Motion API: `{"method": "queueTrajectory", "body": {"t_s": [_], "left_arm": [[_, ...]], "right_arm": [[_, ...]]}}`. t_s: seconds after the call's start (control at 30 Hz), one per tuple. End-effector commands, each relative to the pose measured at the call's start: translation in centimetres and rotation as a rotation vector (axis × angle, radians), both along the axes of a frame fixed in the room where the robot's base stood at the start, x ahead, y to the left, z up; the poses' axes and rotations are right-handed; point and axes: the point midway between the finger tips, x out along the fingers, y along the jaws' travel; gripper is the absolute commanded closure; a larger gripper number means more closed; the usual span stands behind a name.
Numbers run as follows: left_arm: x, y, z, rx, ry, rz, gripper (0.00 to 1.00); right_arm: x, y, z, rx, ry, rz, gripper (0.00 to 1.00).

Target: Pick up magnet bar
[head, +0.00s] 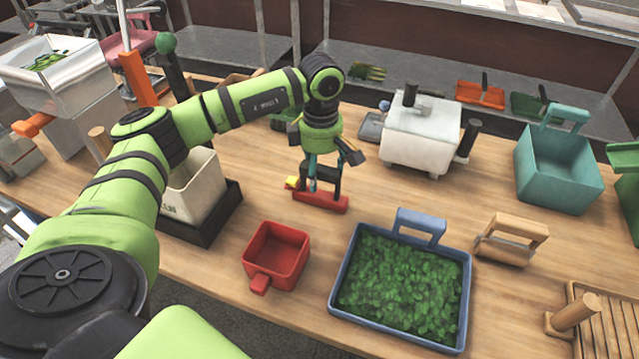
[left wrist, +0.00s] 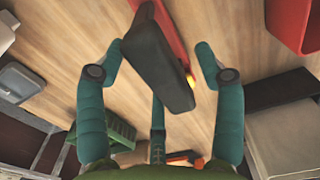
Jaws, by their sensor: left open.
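The magnet bar is a red bar (head: 320,201) with a black handle on top, lying on the wooden table near its middle. In the left wrist view its black handle (left wrist: 158,62) stands up toward the camera, and part of the red bar (left wrist: 174,22) shows beyond it. My left gripper (head: 322,176) points down over the bar. Its teal fingers are open in the left wrist view (left wrist: 163,58), on either side of the handle, with gaps showing. The fingers partly hide the handle in the head view. My right gripper is not in view.
A red scoop box (head: 277,253) and a blue tray (head: 458,293) of green leaves stand in front. A white bin (head: 195,190) in a black base is left. A white machine (head: 421,132) stands behind right. A wooden handled block (head: 511,241) and teal box (head: 558,170) are right.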

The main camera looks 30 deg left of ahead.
Motion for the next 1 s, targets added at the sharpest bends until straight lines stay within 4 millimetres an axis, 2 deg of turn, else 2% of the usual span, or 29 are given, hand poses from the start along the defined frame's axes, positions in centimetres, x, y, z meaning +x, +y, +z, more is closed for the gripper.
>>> {"method": "queueTrajectory", "body": {"t_s": [0.23,0.3,0.37,0.4,0.77,0.87,1.0], "left_arm": [[0.0,0.0,-0.3,-0.001,-0.001,-0.001,0.31],[0.0,0.0,-0.2,-0.001,-0.001,-0.001,0.59],[0.0,0.0,-0.2,-0.001,-0.001,-0.001,0.83],[0.0,0.0,-0.2,-0.001,-0.001,-0.001,0.99],[0.1,0.0,0.1,-0.001,-0.003,-0.001,1.0],[0.2,0.0,1.1,0.0,-0.007,0.0,1.0],[0.2,-0.1,3.7,-0.001,-0.009,-0.001,1.0]], "right_arm": [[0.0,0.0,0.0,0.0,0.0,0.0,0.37],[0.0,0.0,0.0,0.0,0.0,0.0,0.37],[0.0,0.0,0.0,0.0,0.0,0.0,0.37],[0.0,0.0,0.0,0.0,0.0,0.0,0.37],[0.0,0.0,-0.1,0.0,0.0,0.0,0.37],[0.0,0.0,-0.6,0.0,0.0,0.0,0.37],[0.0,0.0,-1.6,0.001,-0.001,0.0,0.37]]}}
